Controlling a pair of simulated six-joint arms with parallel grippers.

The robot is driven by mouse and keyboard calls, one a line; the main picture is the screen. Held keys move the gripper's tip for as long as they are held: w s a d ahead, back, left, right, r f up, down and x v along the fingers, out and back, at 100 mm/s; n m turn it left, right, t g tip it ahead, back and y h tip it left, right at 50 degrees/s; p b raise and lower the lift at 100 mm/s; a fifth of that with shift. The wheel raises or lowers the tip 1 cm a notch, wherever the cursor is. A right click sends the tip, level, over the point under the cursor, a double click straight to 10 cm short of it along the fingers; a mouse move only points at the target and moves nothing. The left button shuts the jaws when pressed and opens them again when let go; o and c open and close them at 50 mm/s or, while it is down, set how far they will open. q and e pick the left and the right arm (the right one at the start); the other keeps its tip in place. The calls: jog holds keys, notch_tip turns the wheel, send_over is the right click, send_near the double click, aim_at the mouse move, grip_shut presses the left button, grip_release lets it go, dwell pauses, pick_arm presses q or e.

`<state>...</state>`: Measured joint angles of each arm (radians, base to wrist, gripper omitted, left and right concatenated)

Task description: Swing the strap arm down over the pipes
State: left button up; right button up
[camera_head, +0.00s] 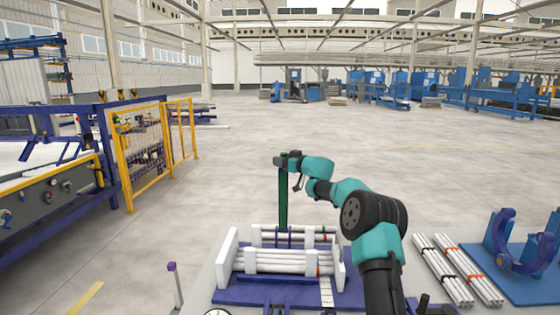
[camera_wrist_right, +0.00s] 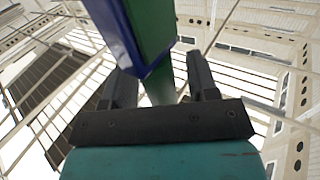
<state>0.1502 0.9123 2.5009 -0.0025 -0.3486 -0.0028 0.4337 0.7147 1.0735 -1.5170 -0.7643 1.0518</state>
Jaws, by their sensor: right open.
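The strap arm (camera_head: 283,203) is a green bar standing upright behind the front stack of white pipes (camera_head: 280,262). The pipes lie between white end plates (camera_head: 228,257) on a purple base (camera_head: 250,293). My right gripper (camera_head: 279,161) is at the top of the strap arm. In the right wrist view, the open fingers (camera_wrist_right: 160,82) lie to either side of a green and blue bar (camera_wrist_right: 150,35). I cannot tell whether they touch it. My left gripper is not in view.
Loose white pipe bundles (camera_head: 443,270) lie to the right on the table, next to a blue plate with a curved blue bracket (camera_head: 520,255). A thin post with a purple top (camera_head: 174,280) stands at left. The air above the pipes is clear apart from the strap arm.

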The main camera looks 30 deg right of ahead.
jog(key=shift+w+a, duration=0.25)
jog(key=shift+w, duration=0.25)
jog(key=shift+c, duration=0.3)
grip_shut()
